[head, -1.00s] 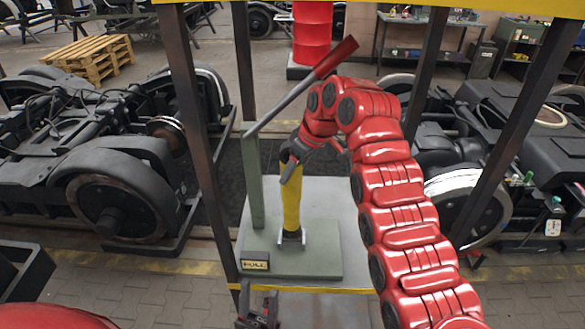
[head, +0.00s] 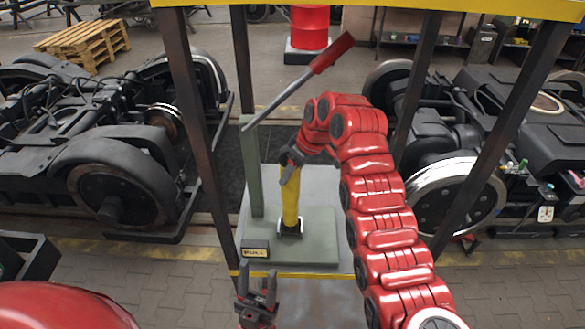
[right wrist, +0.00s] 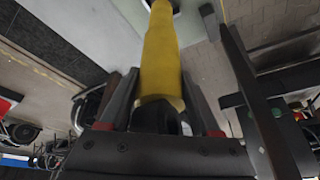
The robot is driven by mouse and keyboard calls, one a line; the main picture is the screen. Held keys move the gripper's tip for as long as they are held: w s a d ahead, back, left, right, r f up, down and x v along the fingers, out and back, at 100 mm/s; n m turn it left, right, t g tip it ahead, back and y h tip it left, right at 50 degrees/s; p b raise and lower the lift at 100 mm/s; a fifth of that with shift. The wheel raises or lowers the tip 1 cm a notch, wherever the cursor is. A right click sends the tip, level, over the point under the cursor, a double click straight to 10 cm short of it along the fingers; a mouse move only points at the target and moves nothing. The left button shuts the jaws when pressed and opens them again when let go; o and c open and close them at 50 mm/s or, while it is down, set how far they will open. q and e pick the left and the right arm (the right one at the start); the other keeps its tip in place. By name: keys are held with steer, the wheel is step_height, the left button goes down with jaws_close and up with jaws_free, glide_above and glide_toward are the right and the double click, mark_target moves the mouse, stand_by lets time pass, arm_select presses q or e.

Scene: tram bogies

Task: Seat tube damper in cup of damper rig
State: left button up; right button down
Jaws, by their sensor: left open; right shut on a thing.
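The yellow tube damper (head: 290,203) stands nearly upright in the head view, its lower end at the cup (head: 289,233) on the green damper rig (head: 318,252). I cannot tell whether its end is fully inside the cup. My right gripper (head: 290,166) is shut on the damper's dark upper end. In the right wrist view the damper (right wrist: 161,55) runs away from between the fingers, and its far end is at the frame's top edge. My left gripper (head: 256,287) is open and empty, in front of the rig's near edge.
The rig has a green post (head: 252,175) and a slanted lever with a red handle (head: 331,52) above the damper. A dark frame post (head: 190,110) stands left and another (head: 490,145) right. Bogies (head: 105,160) lie beyond on both sides.

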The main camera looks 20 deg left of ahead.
steer(key=shift+c, duration=0.5)
jaws_free()
steer(key=b+v, duration=0.5)
steer(key=v, duration=0.7)
steer(key=shift+r, duration=0.1)
steer(key=shift+s, duration=0.1)
